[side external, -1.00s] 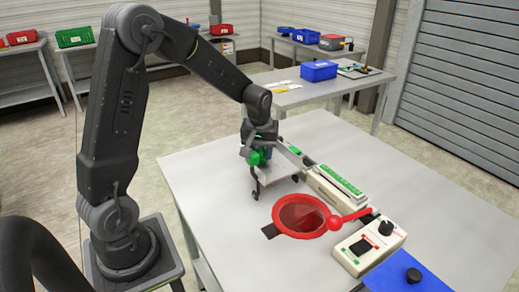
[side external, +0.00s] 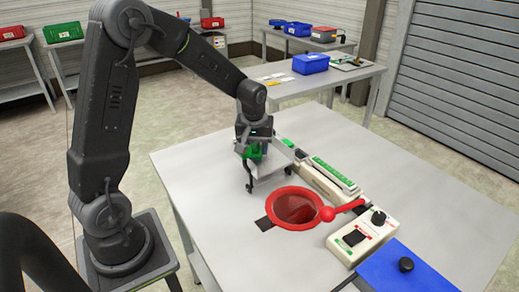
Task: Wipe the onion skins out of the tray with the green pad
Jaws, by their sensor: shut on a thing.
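My gripper (side external: 254,149) is over the left part of a shallow grey metal tray (side external: 272,168) in the side external view. It is shut on the green pad (side external: 251,152), which is partly hidden by the gripper. The pad is low, at the tray; I cannot tell whether it touches the tray floor. No onion skins can be made out at this size, and the gripper hides part of the tray.
A red ring with dark red net (side external: 296,208) and a red-knobbed lever (side external: 328,214) is in front of the tray. A long cream unit with a green strip (side external: 334,172), a cream control box (side external: 364,235) and a blue panel (side external: 385,272) line the right. The table's left front is bare.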

